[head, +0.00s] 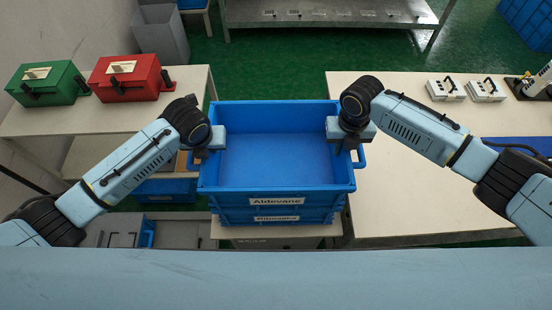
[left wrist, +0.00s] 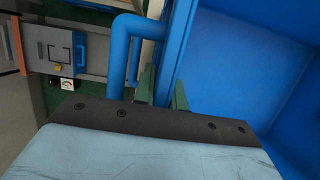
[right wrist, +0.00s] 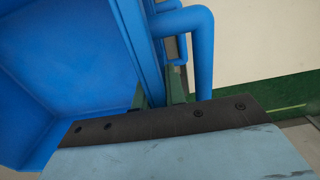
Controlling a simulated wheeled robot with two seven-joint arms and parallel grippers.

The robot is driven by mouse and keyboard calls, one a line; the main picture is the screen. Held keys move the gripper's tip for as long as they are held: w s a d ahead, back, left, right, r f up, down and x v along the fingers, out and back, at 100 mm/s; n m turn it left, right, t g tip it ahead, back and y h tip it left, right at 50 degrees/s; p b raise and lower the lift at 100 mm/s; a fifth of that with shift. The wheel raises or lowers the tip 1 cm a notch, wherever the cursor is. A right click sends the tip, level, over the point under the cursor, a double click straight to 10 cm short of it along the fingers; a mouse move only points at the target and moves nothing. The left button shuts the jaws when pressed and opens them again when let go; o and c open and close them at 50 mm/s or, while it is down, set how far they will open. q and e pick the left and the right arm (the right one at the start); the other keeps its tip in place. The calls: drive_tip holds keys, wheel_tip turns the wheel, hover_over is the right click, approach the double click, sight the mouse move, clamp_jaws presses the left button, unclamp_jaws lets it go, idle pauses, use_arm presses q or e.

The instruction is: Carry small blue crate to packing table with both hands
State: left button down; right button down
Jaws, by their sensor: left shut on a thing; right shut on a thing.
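The small blue crate (head: 275,160) is empty inside and carries a front label reading "Aldevane". It sits on, or just above, another blue crate (head: 277,217) labelled "Ribosake"; I cannot tell whether they touch. My left gripper (head: 203,152) is shut on the crate's left side, and the left wrist view shows its fingers (left wrist: 163,92) at the wall beside the handle. My right gripper (head: 349,145) is shut on the right side, with its fingers (right wrist: 160,92) at the wall beside the other handle. A pale table (head: 420,190), possibly the packing table, stands at the right.
A table at the left (head: 100,120) holds a green box (head: 47,84) and a red box (head: 125,79). White devices (head: 465,90) stand at the back of the right table. Its front part is clear. A small stand (head: 277,232) is under the crates.

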use_arm(q)
drive_tip(key=shift+w+r, duration=0.1)
drive_tip(key=shift+r, duration=0.05)
use_arm(e)
drive_tip(key=shift+r, duration=0.15)
